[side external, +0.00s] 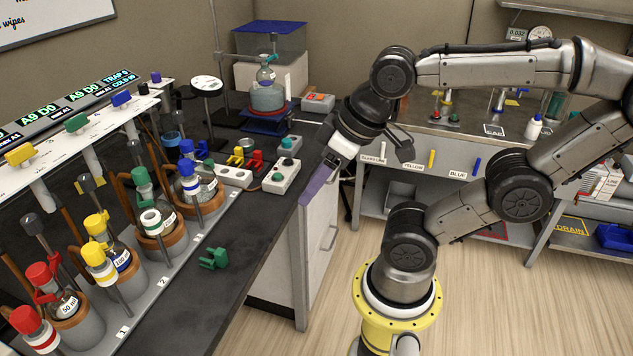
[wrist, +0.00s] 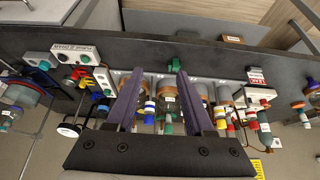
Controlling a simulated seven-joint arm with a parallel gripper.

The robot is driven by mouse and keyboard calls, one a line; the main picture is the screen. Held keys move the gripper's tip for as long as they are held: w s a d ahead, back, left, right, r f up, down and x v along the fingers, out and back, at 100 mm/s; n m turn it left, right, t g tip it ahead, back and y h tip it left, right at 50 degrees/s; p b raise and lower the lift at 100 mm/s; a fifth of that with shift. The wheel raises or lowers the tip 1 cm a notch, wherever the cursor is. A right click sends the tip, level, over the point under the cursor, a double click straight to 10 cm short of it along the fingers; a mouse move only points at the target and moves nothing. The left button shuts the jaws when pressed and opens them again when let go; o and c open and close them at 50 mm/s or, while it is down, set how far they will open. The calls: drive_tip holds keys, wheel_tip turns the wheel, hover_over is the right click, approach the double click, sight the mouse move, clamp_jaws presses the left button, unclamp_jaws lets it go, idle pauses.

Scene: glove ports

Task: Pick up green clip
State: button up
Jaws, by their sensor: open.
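The green clip (side external: 213,258) lies on the dark bench top, in front of the rack of flasks and apart from other items. In the wrist view the green clip (wrist: 174,66) shows just beyond the tip of the right finger. My gripper (side external: 308,200) is up near the bench's right edge, to the upper right of the clip and apart from it. In the wrist view the two purple fingers of my gripper (wrist: 157,70) stand apart with nothing held between them. In the side view the fingers overlap, so the gap is hidden.
A rack of flasks (side external: 153,222) with red, yellow, green and blue caps and clamps runs along the bench's left. White switch boxes (side external: 281,176) and a stirrer with a bottle (side external: 268,95) stand farther back. The bench top (side external: 190,305) around the clip is clear.

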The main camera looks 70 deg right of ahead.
drive_tip(key=shift+s+f, duration=0.1)
drive_tip(key=o, duration=0.5)
drive_tip(key=shift+o, duration=0.2)
drive_tip(key=g, duration=0.1)
hover_over(222, 252)
drive_tip(key=s, duration=0.5)
wheel_tip(222, 252, down, 5)
drive_tip(key=x, duration=0.7)
drive_tip(key=shift+d+f, duration=0.1)
drive_tip(key=shift+f, duration=0.35)
drive_tip(key=shift+x, duration=2.95)
